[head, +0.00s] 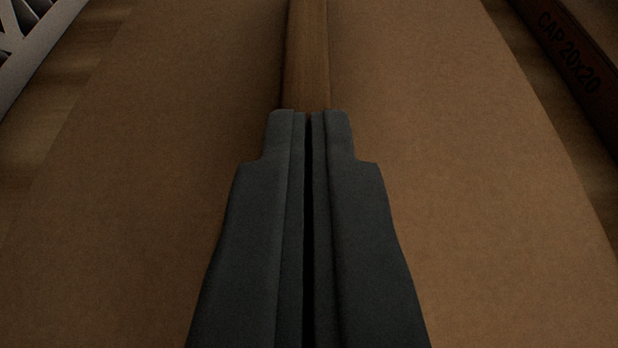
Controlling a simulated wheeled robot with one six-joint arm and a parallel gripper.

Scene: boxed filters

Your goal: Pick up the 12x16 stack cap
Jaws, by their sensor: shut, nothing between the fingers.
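My gripper (309,113) is shut with nothing between its fingers. It points away over a large brown cardboard box (150,180). Its fingertips are over a narrow wood-coloured strip (306,55) that runs along the middle of the box top. I cannot tell whether the tips touch it. No 12x16 label shows, so I cannot tell whether this box is the 12x16 stack cap. The fingers hide the near part of the strip.
A dark box edge (575,60) at the upper right reads "CAP 20x20". A pale grey latticed object (30,45) is at the upper left. Wooden surface (65,110) shows in narrow gaps on both sides of the middle box.

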